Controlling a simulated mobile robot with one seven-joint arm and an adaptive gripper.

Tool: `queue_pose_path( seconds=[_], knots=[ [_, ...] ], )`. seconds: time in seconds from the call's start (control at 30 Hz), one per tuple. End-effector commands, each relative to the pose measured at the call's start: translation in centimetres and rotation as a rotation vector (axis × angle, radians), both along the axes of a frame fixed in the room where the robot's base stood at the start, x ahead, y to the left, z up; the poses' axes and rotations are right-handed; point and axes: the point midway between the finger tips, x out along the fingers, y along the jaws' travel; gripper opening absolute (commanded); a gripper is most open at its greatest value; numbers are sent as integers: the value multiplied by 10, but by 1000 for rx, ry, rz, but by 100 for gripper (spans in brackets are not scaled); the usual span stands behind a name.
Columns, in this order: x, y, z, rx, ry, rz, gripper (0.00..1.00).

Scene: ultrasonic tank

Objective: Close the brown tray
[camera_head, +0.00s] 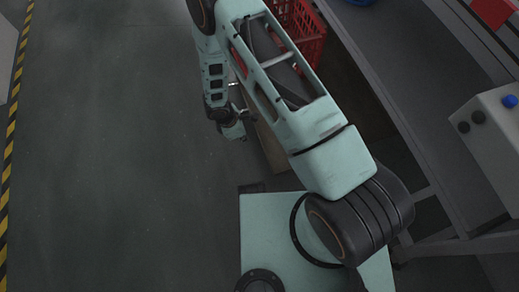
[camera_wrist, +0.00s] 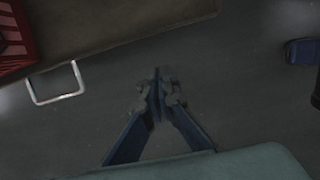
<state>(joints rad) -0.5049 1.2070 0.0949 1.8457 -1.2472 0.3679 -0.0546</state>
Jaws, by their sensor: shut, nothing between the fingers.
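The brown tray (camera_wrist: 120,25) spans the top of the wrist view, with its front edge slanting across. A pale metal handle (camera_wrist: 57,98) sticks out from that edge at the left. In the head view a strip of the tray (camera_head: 270,146) shows beside my arm, which hides most of it. My gripper (camera_wrist: 157,82) has its fingertips together with nothing between them, over bare floor, to the right of the handle and apart from it. It also shows in the head view (camera_head: 242,134), left of the tray strip.
A red crate (camera_head: 306,38) stands behind my arm, and its corner shows in the wrist view (camera_wrist: 12,45) on the tray's side. A grey workbench (camera_head: 385,65) with a control box (camera_head: 490,140) runs along the right. The floor (camera_head: 110,150) at left is clear.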

Motion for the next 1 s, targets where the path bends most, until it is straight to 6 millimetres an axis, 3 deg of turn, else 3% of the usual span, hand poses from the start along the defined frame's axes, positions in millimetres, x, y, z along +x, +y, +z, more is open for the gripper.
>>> queue_pose_path(
  seconds=[0.03, 0.2, 0.37, 0.73, 1.0],
  knots=[
    [-11, 0, -16, -1, 21, 8, 0],
    [-25, 0, -34, 0, 47, 20, 0],
    [-24, -6, -56, -1, 48, 20, 0],
    [-19, -24, -132, -1, 47, 20, 0],
    [-8, -57, -125, 1, 44, 19, 0]
  ],
)
